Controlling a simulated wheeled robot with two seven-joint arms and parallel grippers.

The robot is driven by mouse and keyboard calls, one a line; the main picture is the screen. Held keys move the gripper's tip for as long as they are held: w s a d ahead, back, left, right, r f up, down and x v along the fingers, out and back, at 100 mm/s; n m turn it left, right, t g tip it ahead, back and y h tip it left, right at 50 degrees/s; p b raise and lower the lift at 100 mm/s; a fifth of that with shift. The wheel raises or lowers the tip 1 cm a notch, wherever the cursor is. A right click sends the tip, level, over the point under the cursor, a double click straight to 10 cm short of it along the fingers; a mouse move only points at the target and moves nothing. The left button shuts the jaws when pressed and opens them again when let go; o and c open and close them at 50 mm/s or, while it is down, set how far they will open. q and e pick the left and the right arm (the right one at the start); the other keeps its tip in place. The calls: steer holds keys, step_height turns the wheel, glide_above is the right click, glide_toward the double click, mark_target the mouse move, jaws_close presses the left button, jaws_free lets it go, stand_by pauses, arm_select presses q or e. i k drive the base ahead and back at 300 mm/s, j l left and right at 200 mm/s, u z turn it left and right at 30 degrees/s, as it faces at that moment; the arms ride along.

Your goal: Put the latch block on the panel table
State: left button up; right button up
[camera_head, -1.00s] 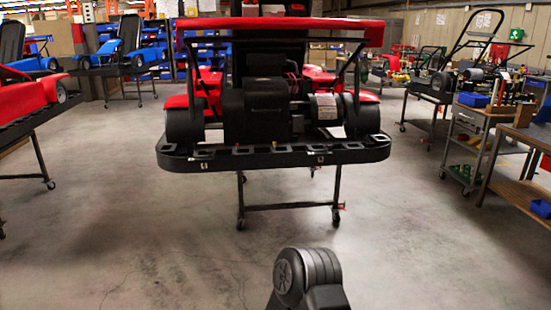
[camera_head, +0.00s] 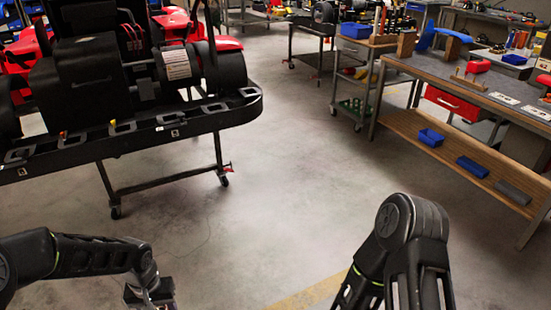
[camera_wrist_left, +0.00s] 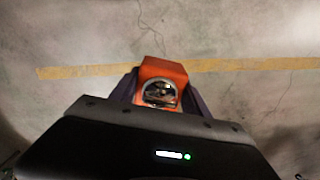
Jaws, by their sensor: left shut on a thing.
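In the left wrist view, an orange block (camera_wrist_left: 163,72) with a shiny rounded metal part, which looks like the latch block, is held between the dark purple fingers of my left gripper (camera_wrist_left: 160,92). In the head view my left gripper (camera_head: 150,297) is low at the bottom edge, over open floor, and the block is not clear there.
A kart on a black wheeled stand (camera_head: 120,139) is at the left. A grey trolley (camera_head: 350,92) with a blue bin stands beside the workbench. The bench's lower shelf (camera_head: 455,147) holds blue trays. The concrete floor between stand and bench is clear.

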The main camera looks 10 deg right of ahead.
mark_target(494, 85)
steer(key=i+l+z, duration=0.4)
steer(key=i, duration=0.25)
steer(key=i+l+z, duration=0.4)
steer(key=i, duration=0.3)
steer(key=i+j+z, duration=0.1)
steer(key=i+z, duration=0.25)
steer(key=i, duration=0.35)
steer(key=i+j+z, duration=0.15)
steer(key=i+z, duration=0.35)
steer(key=i+j+z, duration=0.3)
steer(key=i+z, duration=0.2)
steer(key=i+j+z, duration=0.7)
steer(key=j+z, duration=0.25)
steer(key=j, duration=0.15)
steer(key=i+j+z, duration=0.2)
steer(key=j+z, duration=0.15)
steer(key=j, duration=0.35)
steer(key=i+j+z, duration=0.1)
steer(key=j+z, duration=0.25)
steer(key=j, duration=0.35)
steer(key=j+z, duration=0.4)
steer(key=j, duration=0.35)
